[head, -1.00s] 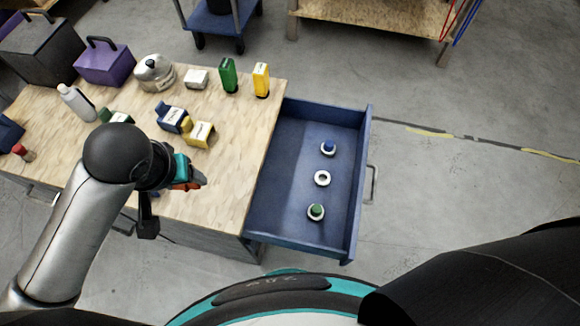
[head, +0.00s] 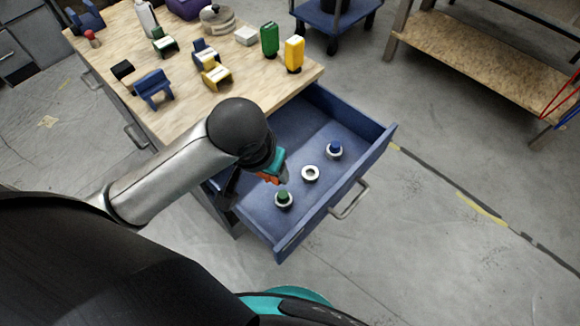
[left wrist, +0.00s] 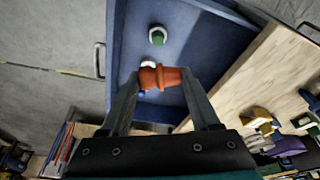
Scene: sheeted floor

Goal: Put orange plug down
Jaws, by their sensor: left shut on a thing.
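My left gripper (head: 270,178) hangs over the open blue drawer (head: 262,217). It is shut on the orange plug (left wrist: 162,77), which lies sideways between the fingertips in the left wrist view. In the head view only a little orange shows at the fingers. In the drawer are three white rings. One holds a green plug (head: 283,196), one holds a blue plug (head: 335,147), and the middle white ring (head: 310,173) is empty. In the wrist view the held plug partly hides the empty ring and the blue plug. My right gripper is not in view.
The wooden worktop (head: 190,108) carries a green canister (head: 269,39), a yellow canister (head: 294,54), a metal pot (head: 217,19) and several small blocks. The drawer's front wall and handle (head: 350,202) face open floor. A blue cart (head: 338,18) stands behind.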

